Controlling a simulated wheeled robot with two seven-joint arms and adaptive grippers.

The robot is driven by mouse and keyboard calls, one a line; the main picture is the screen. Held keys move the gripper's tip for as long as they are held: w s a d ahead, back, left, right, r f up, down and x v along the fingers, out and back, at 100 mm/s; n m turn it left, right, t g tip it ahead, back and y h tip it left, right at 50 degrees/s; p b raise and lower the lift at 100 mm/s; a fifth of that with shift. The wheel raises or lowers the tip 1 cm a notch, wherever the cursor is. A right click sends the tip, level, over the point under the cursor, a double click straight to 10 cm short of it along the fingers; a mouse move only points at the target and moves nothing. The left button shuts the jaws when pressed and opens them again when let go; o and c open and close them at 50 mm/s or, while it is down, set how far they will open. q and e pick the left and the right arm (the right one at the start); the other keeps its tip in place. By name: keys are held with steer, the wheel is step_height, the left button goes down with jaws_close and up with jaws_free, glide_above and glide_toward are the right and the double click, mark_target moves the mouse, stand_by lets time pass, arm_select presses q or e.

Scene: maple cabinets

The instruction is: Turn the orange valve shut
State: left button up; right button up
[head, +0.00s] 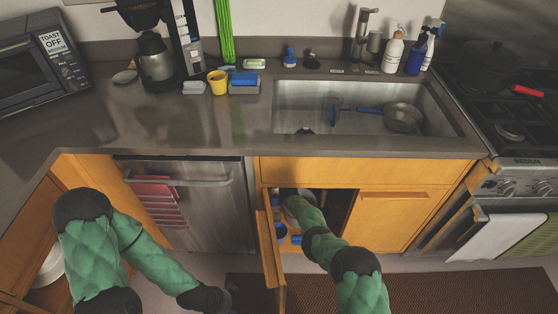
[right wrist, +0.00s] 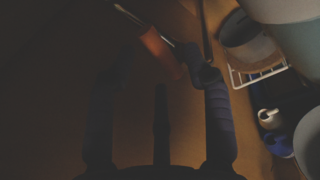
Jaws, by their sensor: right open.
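The orange valve handle (right wrist: 162,54) shows in the dim right wrist view, slanted beside a thin metal rod or pipe. My right gripper (right wrist: 160,72) is open, with its dark fingers on either side and the handle near its tips. I cannot tell whether a finger touches the handle. In the head view my right arm reaches into the open cabinet under the sink, and the valve and that gripper are hidden there. The dark end of my left arm (head: 217,299) is low, at the bottom edge of the head view, and its fingers cannot be made out.
The open cabinet door (head: 270,255) stands left of my right arm. In the right wrist view a white wire rack (right wrist: 262,74), pale containers (right wrist: 292,45) and a small white-and-blue bottle (right wrist: 272,120) crowd the right side. The dishwasher (head: 200,215) is shut.

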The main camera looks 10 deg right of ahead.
steer(key=shift+w+b, duration=0.45)
steer(key=shift+w, duration=0.3)
steer(key=shift+r, duration=0.1)
jaws_close()
